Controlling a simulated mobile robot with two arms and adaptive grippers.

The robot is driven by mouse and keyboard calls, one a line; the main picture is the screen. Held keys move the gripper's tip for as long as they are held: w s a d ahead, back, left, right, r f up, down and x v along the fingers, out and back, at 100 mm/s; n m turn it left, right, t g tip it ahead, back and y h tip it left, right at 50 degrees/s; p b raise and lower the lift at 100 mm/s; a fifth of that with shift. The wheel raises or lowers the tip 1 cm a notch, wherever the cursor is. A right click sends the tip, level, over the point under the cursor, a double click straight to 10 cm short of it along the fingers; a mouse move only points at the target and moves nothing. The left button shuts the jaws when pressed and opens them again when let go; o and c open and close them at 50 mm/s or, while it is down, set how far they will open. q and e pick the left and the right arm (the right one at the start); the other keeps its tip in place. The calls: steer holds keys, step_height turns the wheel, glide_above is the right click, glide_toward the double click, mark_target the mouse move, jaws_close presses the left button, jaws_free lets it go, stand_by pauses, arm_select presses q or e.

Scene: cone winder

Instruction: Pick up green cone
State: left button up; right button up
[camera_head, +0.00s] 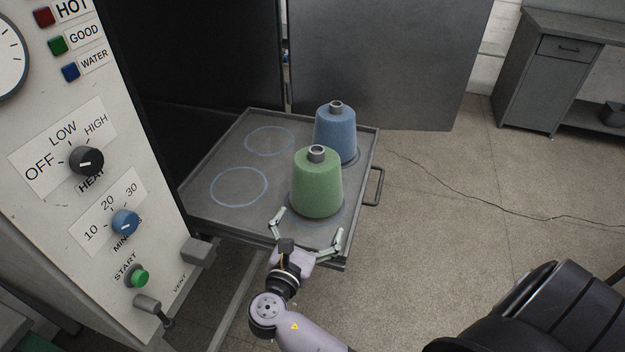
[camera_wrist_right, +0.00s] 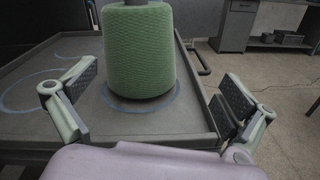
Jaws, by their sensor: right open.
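The green cone (camera_head: 317,185) stands upright on a blue ring at the near right of the grey tray (camera_head: 222,215). In the right wrist view the green cone (camera_wrist_right: 139,55) rises ahead, between and beyond the two fingers, its top cut off. My right gripper (camera_head: 309,230) is open and empty at the tray's near edge, in front of the cone. In the right wrist view its fingers (camera_wrist_right: 155,98) are spread wide on either side, apart from the cone. My left gripper is not in view.
A blue cone (camera_head: 335,134) stands behind the green one. Two painted rings on the tray's left are empty. A control panel (camera_head: 85,190) with knobs stands at left. A handle (camera_head: 374,187) juts from the tray's right side. A grey desk (camera_head: 560,70) is at back right.

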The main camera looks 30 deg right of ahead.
mark_target(314, 157)
step_height(314, 157, up, 4)
steer(key=w+a+n+t+h, duration=0.1)
steer(key=w+a+n+t, duration=0.1)
steer(key=w+n, duration=0.1)
steer(key=p+x, duration=0.2)
steer(key=x, duration=0.8)
steer(key=shift+d+r, duration=0.2)
steer(key=shift+d, duration=0.15)
steer(key=shift+w+d+p, duration=0.3)
steer(key=shift+d, duration=0.1)
steer(key=x, duration=0.1)
steer(key=p+x, duration=0.1)
steer(key=x, duration=0.2)
steer(key=shift+w+r, duration=0.1)
steer(key=shift+r, duration=0.2)
steer(key=shift+w+d, duration=0.3)
steer(key=shift+d, duration=0.05)
steer(key=c, duration=2.3)
steer(key=shift+r, duration=0.1)
steer(key=shift+c, duration=0.3)
